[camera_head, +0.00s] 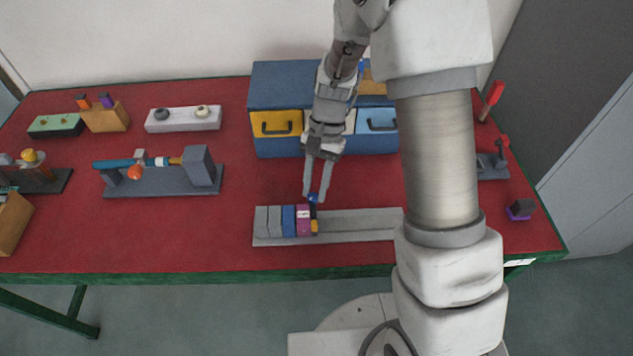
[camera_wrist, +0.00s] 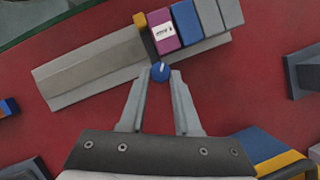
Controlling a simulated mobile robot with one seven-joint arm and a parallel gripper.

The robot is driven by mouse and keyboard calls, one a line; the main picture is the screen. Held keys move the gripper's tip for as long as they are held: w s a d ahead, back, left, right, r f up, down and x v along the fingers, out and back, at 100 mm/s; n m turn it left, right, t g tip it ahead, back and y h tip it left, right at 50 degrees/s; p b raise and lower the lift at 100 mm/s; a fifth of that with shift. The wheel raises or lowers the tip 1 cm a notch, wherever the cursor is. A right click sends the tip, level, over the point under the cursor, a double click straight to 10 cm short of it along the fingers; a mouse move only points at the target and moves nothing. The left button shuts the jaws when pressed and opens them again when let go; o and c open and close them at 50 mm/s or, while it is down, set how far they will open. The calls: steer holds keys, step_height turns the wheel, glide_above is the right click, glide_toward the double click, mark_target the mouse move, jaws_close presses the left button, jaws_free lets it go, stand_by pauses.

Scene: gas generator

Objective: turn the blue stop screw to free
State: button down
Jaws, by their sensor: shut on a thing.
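The blue stop screw (camera_wrist: 160,72) is a small round blue knob with a white mark line on its face. It sits at the side of the rail (camera_wrist: 85,79), beside a yellow block (camera_wrist: 141,20) and a magenta block with a white label (camera_wrist: 163,31). My gripper (camera_wrist: 158,78) has its two fingertips on either side of the knob and is shut on it. In the head view my gripper (camera_head: 317,196) points down at the blue knob (camera_head: 312,198) behind the rail (camera_head: 358,222). The contact faces are partly hidden there.
Blue and grey blocks (camera_head: 268,220) stand on the rail's left end; its right part is bare. A blue cabinet with yellow and blue drawers (camera_head: 276,123) stands behind my gripper. A grey fixture with a blue rod (camera_head: 162,180) is to the left. Red table is clear between them.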

steer(key=n, duration=0.1)
steer(key=n+h+p, duration=0.1)
steer(key=n, duration=0.1)
steer(key=shift+w+a+r+n, duration=0.1)
steer(key=shift+a+n, duration=0.1)
steer(key=shift+n, duration=0.1)
steer(key=shift+a+n+h+p, duration=0.15)
steer(key=shift+n+h, duration=0.3)
steer(key=shift+n, duration=0.5)
steer(key=shift+a+n+h+p, duration=0.1)
steer(key=shift+n+h+p, duration=0.25)
steer(key=shift+n, duration=0.6)
steer(key=c, duration=0.6)
jaws_free()
steer(key=p+v, duration=0.1)
steer(key=v, duration=1.6)
steer(key=shift+w+a+p, duration=0.25)
steer(key=shift+w+p, duration=0.05)
steer(key=shift+w, duration=0.05)
